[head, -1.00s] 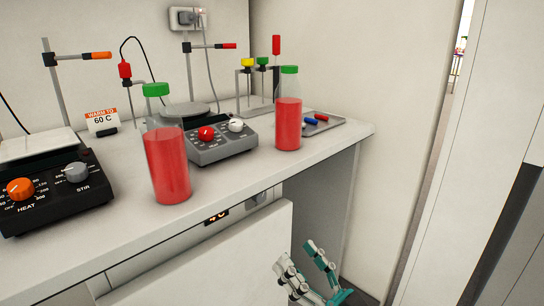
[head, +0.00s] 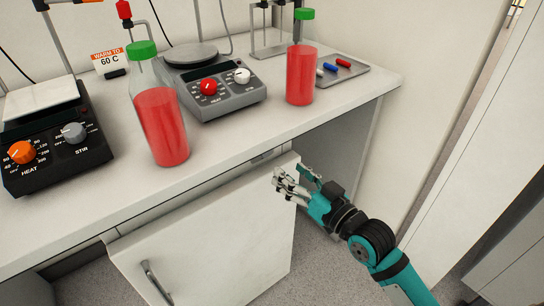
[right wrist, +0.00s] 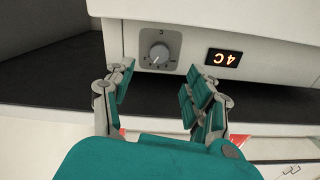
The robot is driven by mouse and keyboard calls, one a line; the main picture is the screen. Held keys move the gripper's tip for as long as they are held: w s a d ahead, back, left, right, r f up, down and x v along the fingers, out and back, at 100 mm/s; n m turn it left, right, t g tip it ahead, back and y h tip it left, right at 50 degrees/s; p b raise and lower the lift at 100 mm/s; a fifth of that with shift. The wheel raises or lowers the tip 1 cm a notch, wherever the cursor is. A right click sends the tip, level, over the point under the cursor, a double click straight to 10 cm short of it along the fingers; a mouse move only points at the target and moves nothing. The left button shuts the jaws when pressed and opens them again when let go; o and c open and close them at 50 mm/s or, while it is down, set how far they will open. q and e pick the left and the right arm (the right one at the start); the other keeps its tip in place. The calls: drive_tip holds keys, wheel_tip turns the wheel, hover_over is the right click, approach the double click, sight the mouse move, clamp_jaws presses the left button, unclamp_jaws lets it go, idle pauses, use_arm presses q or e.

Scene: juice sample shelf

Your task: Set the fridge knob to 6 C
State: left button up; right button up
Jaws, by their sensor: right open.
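The fridge knob (right wrist: 160,54) is a round grey dial on a square plate on the fridge front in the right wrist view. Beside it, a dark display (right wrist: 224,57) shows 4C in orange, upside down in this view. My right gripper (right wrist: 160,74) is open and empty, its fingers on either side just below the knob in the picture, seemingly apart from it. In the head view my right gripper (head: 290,179) is at the upper right corner of the white fridge door (head: 215,235). The knob is hidden there. My left gripper is not in view.
The counter (head: 225,150) overhangs the fridge front. Two red juice bottles (head: 163,128) (head: 300,78) with green caps stand near its front edge. Two heater-stirrers (head: 50,150) (head: 228,95) and a small tray (head: 352,76) are also on it. Floor is clear right of the fridge.

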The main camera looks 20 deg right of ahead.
sight(267, 153)
drive_tip(key=x, duration=0.6)
drive_tip(key=shift+w, duration=0.3)
drive_tip(key=shift+w+a+b, duration=0.25)
drive_tip(key=shift+w+b, duration=0.05)
drive_tip(key=shift+w, duration=0.25)
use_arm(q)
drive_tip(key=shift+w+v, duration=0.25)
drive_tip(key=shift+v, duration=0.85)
use_arm(e)
drive_tip(key=shift+w, duration=0.1)
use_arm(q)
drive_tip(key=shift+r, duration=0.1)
use_arm(e)
drive_tip(key=shift+c, duration=0.2)
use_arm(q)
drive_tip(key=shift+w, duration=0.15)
use_arm(e)
clamp_jaws()
